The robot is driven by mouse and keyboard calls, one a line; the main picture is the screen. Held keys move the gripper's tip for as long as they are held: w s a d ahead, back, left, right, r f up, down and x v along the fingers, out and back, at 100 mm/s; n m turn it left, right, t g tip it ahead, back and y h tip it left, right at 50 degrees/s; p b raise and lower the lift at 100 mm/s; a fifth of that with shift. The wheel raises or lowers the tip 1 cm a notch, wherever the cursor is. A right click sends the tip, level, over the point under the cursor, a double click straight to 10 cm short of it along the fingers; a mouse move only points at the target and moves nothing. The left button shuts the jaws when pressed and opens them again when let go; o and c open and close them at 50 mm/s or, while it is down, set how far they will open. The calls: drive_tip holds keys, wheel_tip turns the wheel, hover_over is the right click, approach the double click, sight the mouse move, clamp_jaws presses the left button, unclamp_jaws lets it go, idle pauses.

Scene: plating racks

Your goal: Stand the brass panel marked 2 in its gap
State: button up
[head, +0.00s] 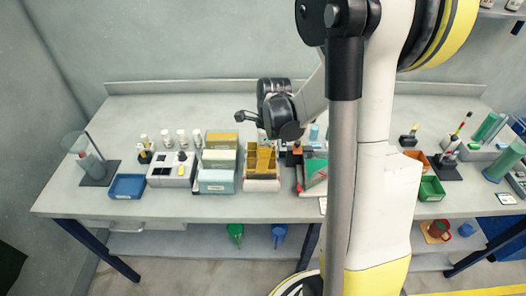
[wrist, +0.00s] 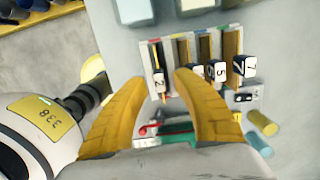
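A grey rack (wrist: 188,38) with several upright brass-coloured slots shows in the wrist view, and in the head view (head: 262,185) at mid-table. A white tag marked 2 (wrist: 158,80) sits at the rack's left slot, with a thin brass edge beside it. Tags marked 5 (wrist: 220,73) and 7 (wrist: 250,67) sit further right; another is partly hidden by a finger. My gripper (wrist: 160,77) has its yellow fingers apart, one each side of the tag marked 2. I cannot tell whether they touch it. In the head view my arm hides the fingertips.
Pale blocks (head: 217,180) stand left of the rack, then a grey block with holes (head: 170,172) and a blue tray (head: 128,187). A green and red wedge-shaped thing (head: 315,172) is just right of the rack. A green tray (head: 432,189) is further right. The table's front strip is mostly bare.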

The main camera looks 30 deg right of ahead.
wheel_tip(320, 180, up, 11)
drive_tip(key=d, duration=0.1)
drive_tip(key=shift+s, duration=0.4)
drive_tip(key=s+a+n+t+b, duration=0.3)
drive_tip(key=s+a+n, duration=0.2)
drive_tip(key=n, duration=0.7)
drive_tip(key=s+a+f+n+t+h+b, duration=0.1)
drive_tip(key=s+a+n+t+b, duration=0.2)
drive_tip(key=a+n, duration=0.6)
drive_tip(key=s+n, duration=0.2)
drive_tip(key=n, duration=0.1)
drive_tip(key=shift+a+f+n+b, duration=0.15)
drive_tip(key=shift+a+n+b, duration=0.15)
